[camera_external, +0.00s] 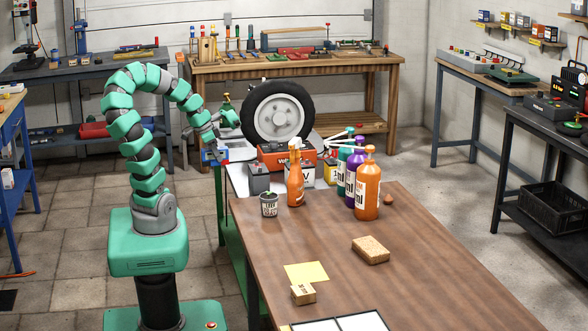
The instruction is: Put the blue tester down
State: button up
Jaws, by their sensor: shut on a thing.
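The blue tester (210,158) shows in the external view as a small blue shape at the end of my arm. My gripper (212,149) points down and is shut on it. The tester is by the left edge of the pale bench top (237,178), left of the battery group. It is too small to tell whether its underside touches the bench or hangs just above it. My gripper's fingers are small and partly merge with the tester in the picture.
A wheel (279,113) stands behind an orange battery (285,156). Dark and grey batteries stand in front. Much of that table is clear.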

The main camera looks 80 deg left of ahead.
notch_tip(320, 180, up, 27)
jog(key=w+d+r+m+h+p, duration=0.25)
jog(key=w+d+m+p, duration=0.35)
jog(key=w+d, duration=1.65)
jog(key=s+d+f+m+g+h+p, duration=0.1)
jog(key=d+m, duration=0.3)
jog(key=d, duration=1.4)
jog(key=s+d+f+m+g+h+p, duration=0.15)
jog(key=d+m, duration=0.25)
jog(key=d, duration=1.5)
jog(key=shift+y, duration=0.4)
jog(key=f+b, duration=0.1)
jog(key=f, duration=1.7)
jog(key=w+f+b, duration=0.1)
jog(key=f, duration=0.9)
jog(key=shift+a+b, duration=0.1)
jog(key=shift+b, duration=0.25)
